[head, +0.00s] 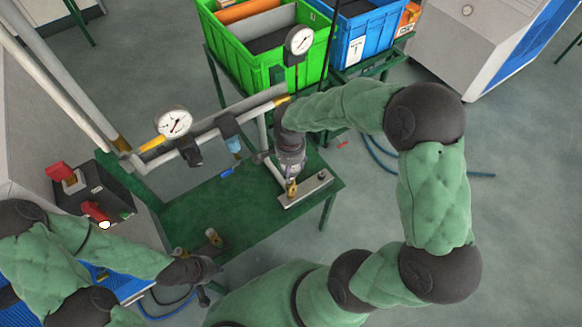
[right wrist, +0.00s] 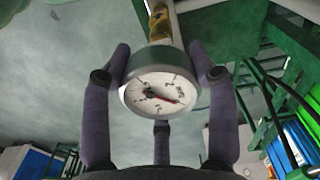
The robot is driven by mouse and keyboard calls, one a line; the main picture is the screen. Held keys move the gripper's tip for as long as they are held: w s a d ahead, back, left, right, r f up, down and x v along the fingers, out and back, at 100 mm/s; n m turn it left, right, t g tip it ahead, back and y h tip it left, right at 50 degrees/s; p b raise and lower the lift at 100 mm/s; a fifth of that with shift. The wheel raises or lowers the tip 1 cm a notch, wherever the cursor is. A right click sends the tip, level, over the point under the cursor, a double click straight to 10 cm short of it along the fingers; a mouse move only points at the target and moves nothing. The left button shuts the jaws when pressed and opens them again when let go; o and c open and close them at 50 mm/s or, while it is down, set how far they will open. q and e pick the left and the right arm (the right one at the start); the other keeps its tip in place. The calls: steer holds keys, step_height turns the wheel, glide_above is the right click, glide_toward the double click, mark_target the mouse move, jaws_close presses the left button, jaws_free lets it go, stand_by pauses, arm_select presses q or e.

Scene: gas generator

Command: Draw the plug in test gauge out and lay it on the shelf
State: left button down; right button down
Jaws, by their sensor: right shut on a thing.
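My right gripper (head: 290,172) points down over the metal block (head: 318,184) on the right end of the green shelf (head: 190,208). It is shut on the test gauge. In the right wrist view the gauge's round white dial (right wrist: 161,95) with a red needle sits between the fingers of the gripper (right wrist: 163,80). The gauge's brass stem (head: 291,187) shows below the fingers at the block; I cannot tell whether it is seated in it. My left gripper (head: 205,280) hangs low by the shelf's front edge; its fingers are too unclear to tell open from shut.
Pipework with a left dial gauge (head: 173,123) and an upper dial gauge (head: 299,40) runs along the shelf's back. A blue-handled valve (head: 232,143) hangs from the pipe. Brass fittings (head: 213,238) stand near the front edge. Green (head: 262,75) and blue (head: 355,50) crates stand behind.

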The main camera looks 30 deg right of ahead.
steer(key=shift+a+r, duration=0.1)
steer(key=shift+r, duration=0.35)
steer(key=shift+r+p, duration=1.45)
steer(key=shift+r, duration=0.5)
steer(key=shift+r+p, duration=0.9)
steer(key=shift+r, duration=0.55)
